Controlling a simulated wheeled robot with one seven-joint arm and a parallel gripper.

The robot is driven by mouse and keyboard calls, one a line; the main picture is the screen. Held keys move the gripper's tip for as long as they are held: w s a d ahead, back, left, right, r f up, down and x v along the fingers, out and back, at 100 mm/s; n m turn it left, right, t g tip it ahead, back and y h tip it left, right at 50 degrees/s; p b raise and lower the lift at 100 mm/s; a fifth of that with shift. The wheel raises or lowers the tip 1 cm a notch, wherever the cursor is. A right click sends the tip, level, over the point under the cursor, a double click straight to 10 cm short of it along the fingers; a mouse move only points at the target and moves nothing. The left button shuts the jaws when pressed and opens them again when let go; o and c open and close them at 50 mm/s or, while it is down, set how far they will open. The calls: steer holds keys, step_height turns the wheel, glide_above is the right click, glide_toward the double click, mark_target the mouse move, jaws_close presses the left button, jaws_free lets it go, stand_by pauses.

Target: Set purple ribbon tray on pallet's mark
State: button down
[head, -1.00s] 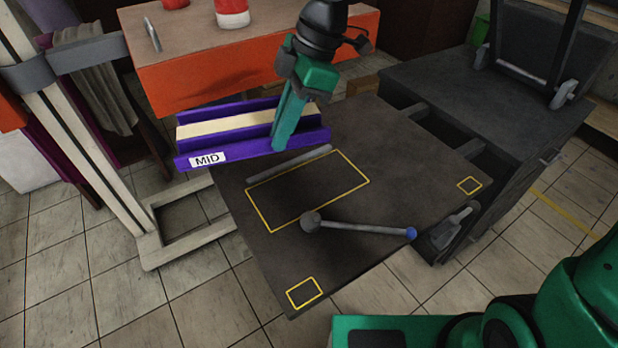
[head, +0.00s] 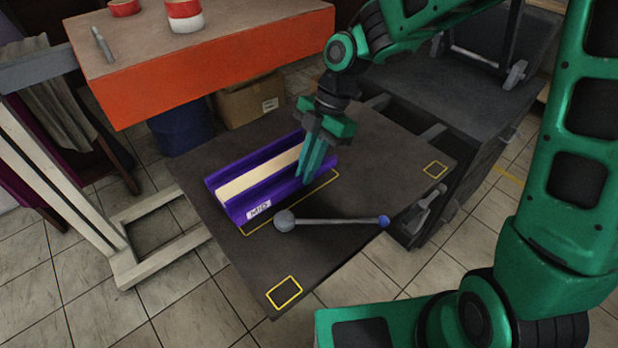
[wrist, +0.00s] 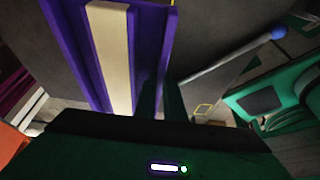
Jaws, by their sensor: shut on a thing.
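The purple ribbon tray (head: 268,187) has a cream strip down its middle and a MID label (head: 259,209) on its near end. My gripper (head: 314,178) is shut on the tray's right side wall. The tray lies over the large yellow outline (head: 331,179) on the dark pallet top, covering much of it. The outline's right edge and near left corner show. I cannot tell whether the tray touches the surface. In the wrist view the tray (wrist: 152,50) runs up from my gripper (wrist: 160,98), with a bit of yellow line at its far end.
A grey rod (head: 335,221) with a ball end and a blue tip lies close to the tray's near right. Small yellow squares mark the near corner (head: 285,292) and right corner (head: 436,169). An orange-fronted bench (head: 220,75) stands behind; a dark cabinet (head: 440,90) stands right.

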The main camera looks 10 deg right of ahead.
steer(key=shift+w+d+f, duration=0.35)
steer(key=shift+w+d, duration=0.05)
steer(key=shift+d, duration=0.1)
steer(key=shift+f, duration=2.05)
steer(key=c, duration=1.8)
jaws_free()
steer(key=shift+c, duration=0.2)
steer(key=v, duration=1.2)
steer(key=shift+s+r, duration=0.1)
